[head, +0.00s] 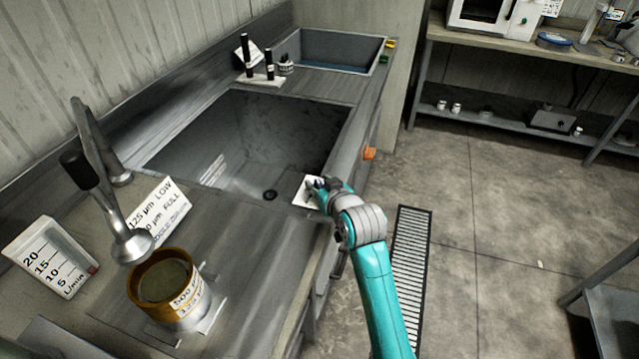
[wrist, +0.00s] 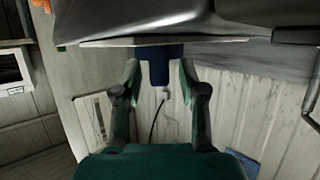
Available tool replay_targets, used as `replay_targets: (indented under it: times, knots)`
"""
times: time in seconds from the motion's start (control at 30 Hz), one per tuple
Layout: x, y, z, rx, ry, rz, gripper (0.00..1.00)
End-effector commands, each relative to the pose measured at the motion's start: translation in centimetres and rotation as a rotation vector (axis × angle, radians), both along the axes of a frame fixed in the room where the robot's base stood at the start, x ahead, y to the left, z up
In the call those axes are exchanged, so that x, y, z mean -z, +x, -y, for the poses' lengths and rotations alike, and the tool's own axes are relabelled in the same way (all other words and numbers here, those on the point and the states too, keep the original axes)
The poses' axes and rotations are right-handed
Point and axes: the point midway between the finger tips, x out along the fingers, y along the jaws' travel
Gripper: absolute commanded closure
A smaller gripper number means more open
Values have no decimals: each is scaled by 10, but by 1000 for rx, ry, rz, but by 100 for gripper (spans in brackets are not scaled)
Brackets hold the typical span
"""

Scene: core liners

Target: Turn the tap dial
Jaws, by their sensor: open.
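My gripper (head: 316,187) is at the front edge of the sink bench, over a white card (head: 304,203). In the wrist view my gripper (wrist: 160,90) is open, with its two fingers apart on either side of a dark blue stub (wrist: 160,68). The stub sticks out below a grey metal edge. I cannot tell whether it touches a finger or is the tap dial. The metal tap (head: 110,205) stands at the left with a black end (head: 77,168), above a brass-rimmed sieve (head: 160,280). An orange knob (head: 369,153) sits on the bench front, beyond my gripper.
The large sink basin (head: 270,135) lies left of my gripper, and a smaller basin (head: 335,48) lies behind it. A flow scale card (head: 52,258) stands at the far left. A shelf unit (head: 520,110) is at the right. The floor (head: 480,220) between is clear.

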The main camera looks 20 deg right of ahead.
Motion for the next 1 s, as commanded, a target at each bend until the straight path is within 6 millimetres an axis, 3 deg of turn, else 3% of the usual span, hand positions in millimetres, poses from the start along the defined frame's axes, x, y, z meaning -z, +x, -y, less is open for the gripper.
replay_targets:
  times: [0.37, 0.53, 1.0]
  knots:
    - [2, 5, 0, 0, 0, 0, 58]
    - [2, 4, 0, 0, 0, -1, 100]
    - [3, 4, 1, -54, 0, -3, 100]
